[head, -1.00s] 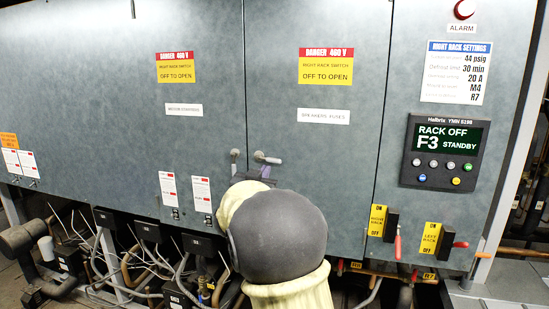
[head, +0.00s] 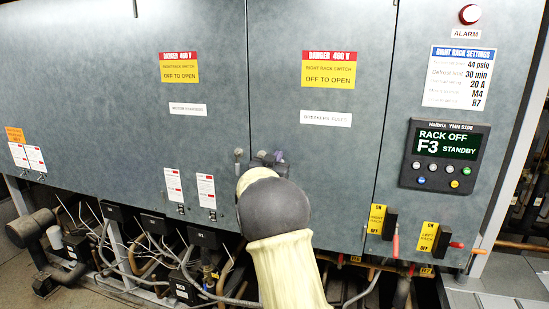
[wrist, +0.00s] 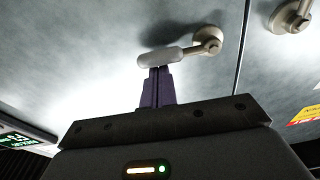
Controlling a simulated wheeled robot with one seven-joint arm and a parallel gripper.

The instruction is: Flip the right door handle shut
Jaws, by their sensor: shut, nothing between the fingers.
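The right door handle (wrist: 190,48) shows in the wrist view as a light grey lever on a round pivot, lying nearly sideways across the grey door. My gripper (wrist: 155,72) is shut and empty, its purple fingers together. Its fingertips meet the lever's free end in the picture; I cannot tell whether they touch it. In the head view my gripper (head: 272,158) is at the door seam, and my wrist and fingers hide most of the right handle.
A control panel (head: 440,155) reading RACK OFF is on the right. Two red-handled switches (head: 390,225) (head: 443,241) stick out below it. Pipes and cables (head: 150,260) crowd the space under the doors. The door face (head: 310,200) around the handles is mostly flat and clear.

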